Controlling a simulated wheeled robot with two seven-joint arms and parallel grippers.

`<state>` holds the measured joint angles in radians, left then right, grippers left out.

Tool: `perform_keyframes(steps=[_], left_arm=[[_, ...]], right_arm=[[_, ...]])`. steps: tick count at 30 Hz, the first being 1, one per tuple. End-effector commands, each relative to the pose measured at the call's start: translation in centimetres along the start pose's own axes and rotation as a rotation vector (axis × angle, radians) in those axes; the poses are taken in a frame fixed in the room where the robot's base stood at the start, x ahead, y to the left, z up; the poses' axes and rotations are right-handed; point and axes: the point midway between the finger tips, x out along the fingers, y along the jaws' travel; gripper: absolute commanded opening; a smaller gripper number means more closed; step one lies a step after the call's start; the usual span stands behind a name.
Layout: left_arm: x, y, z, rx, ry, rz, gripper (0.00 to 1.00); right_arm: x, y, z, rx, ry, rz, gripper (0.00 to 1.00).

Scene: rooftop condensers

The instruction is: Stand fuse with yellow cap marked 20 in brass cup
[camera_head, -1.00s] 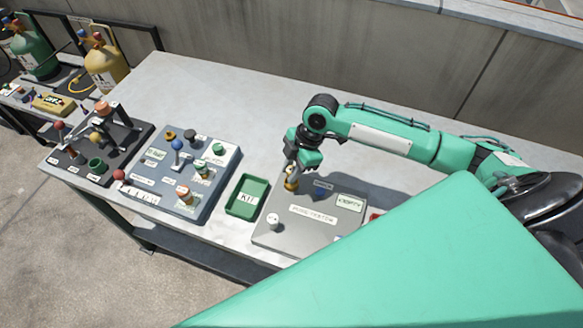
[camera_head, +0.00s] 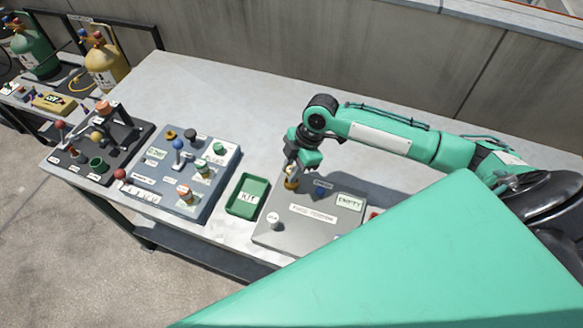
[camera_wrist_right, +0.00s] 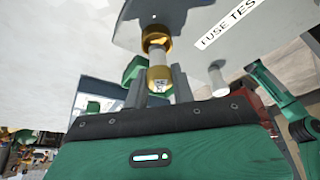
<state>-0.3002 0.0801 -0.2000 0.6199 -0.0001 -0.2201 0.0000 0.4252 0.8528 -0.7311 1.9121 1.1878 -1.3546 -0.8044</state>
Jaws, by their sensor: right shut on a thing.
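The fuse has a pale body and a yellow cap (camera_wrist_right: 158,78); a mark on its end is too small to read. My right gripper (camera_head: 291,173) is shut on the fuse, and its fingers also show in the wrist view (camera_wrist_right: 158,92). The brass cup (camera_wrist_right: 156,37) stands on the fuse tester board (camera_head: 325,228). The fuse is lined up with the cup, and its far end meets the cup's mouth; how deep it sits is hidden. In the head view the brass cup (camera_head: 291,185) is right under the gripper. My left gripper is not in view.
The tester board also bears a blue piece (camera_head: 320,191), a white knob (camera_head: 273,218) and an EMPTY label (camera_head: 349,202). A green KIT tray (camera_head: 247,209) is left of it, then a grey-blue panel (camera_head: 212,203) with several fuses and knobs. The table behind is clear.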

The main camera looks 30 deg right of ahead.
Motion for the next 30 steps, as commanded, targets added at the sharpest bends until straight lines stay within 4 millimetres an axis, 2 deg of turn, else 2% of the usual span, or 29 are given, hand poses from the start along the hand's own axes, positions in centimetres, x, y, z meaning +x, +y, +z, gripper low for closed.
perform_keyframes(steps=[30], left_arm=[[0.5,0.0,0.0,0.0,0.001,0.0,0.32]], right_arm=[[1.1,0.0,0.4,0.0,0.0,0.0,0.03]])
